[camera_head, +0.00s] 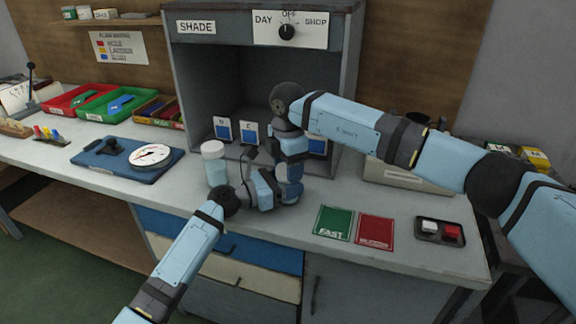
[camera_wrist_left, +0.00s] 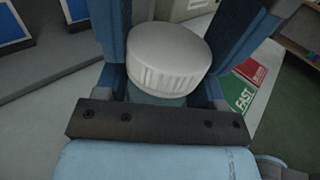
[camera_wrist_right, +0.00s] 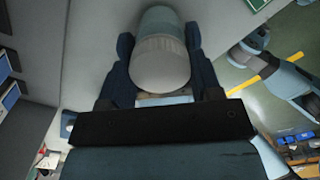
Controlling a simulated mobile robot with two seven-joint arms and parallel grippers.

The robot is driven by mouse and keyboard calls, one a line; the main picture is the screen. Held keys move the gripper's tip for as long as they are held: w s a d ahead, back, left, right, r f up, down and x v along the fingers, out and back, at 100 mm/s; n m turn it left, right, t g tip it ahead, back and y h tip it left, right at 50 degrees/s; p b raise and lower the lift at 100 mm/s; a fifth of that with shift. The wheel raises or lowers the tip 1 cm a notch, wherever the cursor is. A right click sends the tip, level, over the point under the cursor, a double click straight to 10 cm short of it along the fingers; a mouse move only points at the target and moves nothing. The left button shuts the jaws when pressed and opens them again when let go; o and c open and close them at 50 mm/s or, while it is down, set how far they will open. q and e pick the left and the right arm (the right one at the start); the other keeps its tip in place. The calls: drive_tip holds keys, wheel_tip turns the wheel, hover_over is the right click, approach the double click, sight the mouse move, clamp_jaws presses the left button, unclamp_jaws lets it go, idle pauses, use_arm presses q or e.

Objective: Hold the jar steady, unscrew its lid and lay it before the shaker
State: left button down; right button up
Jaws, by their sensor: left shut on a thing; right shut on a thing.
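The jar is mostly hidden behind my grippers in the head view. In the left wrist view its white ribbed lid (camera_wrist_left: 168,58) sits between blue fingers, above a greyish body. My left gripper (camera_head: 272,186) is shut on the jar from the left. My right gripper (camera_head: 290,178) comes down from above, close against the left one. A pale blue container with a white top (camera_head: 215,165), perhaps the shaker, stands upright just left of the grippers.
A blue board with a white dial (camera_head: 152,155) lies left. A grey cabinet (camera_head: 180,95) and small upright cards (camera_head: 222,130) stand behind. The counter between container and board is clear.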

drive_tip(key=n, duration=0.6)
drive_tip(key=shift+n, duration=0.3)
drive_tip(key=o, duration=1)
wheel_tip(320, 180, up, 5)
drive_tip(key=shift+f, duration=0.1)
drive_tip(key=shift+c, duration=0.3)
wheel_tip(320, 180, up, 3)
drive_tip(key=shift+r+m, duration=0.1)
drive_tip(key=shift+m, duration=1)
drive_tip(key=shift+f, duration=4.05)
